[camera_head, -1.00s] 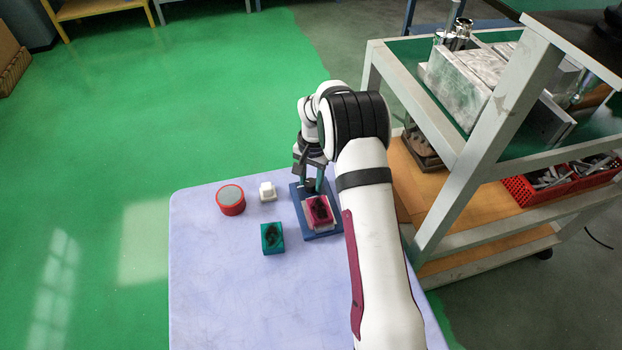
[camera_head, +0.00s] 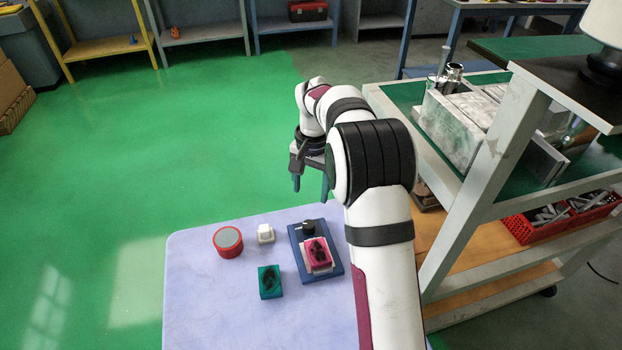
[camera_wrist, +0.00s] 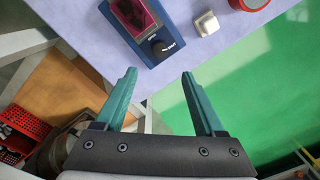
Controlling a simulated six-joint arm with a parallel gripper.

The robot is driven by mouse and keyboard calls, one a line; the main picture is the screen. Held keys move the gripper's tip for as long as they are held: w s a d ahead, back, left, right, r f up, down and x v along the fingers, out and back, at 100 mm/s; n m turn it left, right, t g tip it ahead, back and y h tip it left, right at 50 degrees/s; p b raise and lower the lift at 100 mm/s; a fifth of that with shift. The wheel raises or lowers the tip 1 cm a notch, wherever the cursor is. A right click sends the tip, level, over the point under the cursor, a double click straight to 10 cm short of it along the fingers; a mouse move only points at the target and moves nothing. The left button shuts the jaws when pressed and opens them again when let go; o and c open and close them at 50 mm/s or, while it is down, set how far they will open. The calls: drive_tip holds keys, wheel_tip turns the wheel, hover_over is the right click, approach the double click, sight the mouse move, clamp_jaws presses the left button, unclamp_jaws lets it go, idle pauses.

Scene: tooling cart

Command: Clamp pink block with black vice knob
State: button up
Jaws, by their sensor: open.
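The pink block (camera_head: 318,254) sits on the blue vice (camera_head: 332,271) on the pale table. It also shows at the top of the wrist view (camera_wrist: 138,12). The black vice knob (camera_head: 308,228) stands at the far end of the vice, and in the wrist view the knob (camera_wrist: 158,47) has white lettering beside it. My gripper (camera_head: 311,188) is open and empty, raised above and beyond the knob. Its two teal fingers (camera_wrist: 159,72) are spread wide, with the knob seen ahead between them. I cannot tell whether the block is clamped.
A teal block (camera_head: 270,281), a white block (camera_head: 265,233) and a red round container with a grey top (camera_head: 228,241) stand left of the vice. A cart with metal parts (camera_head: 480,228) stands at the right. The table's front left is clear.

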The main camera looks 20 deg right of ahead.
sight(308, 224)
wheel_tip(308, 224, up, 3)
drive_tip(key=shift+r, duration=0.1)
drive_tip(key=f+n, duration=0.2)
drive_tip(key=f, duration=0.3)
drive_tip(key=f+n, duration=0.2)
drive_tip(key=f, duration=0.3)
drive_tip(key=f+n, duration=0.2)
drive_tip(key=f, duration=0.3)
drive_tip(key=shift+w+a+f+h, duration=0.2)
drive_tip(key=shift+a+f+h, duration=0.05)
drive_tip(key=shift+f+h, duration=0.15)
clamp_jaws()
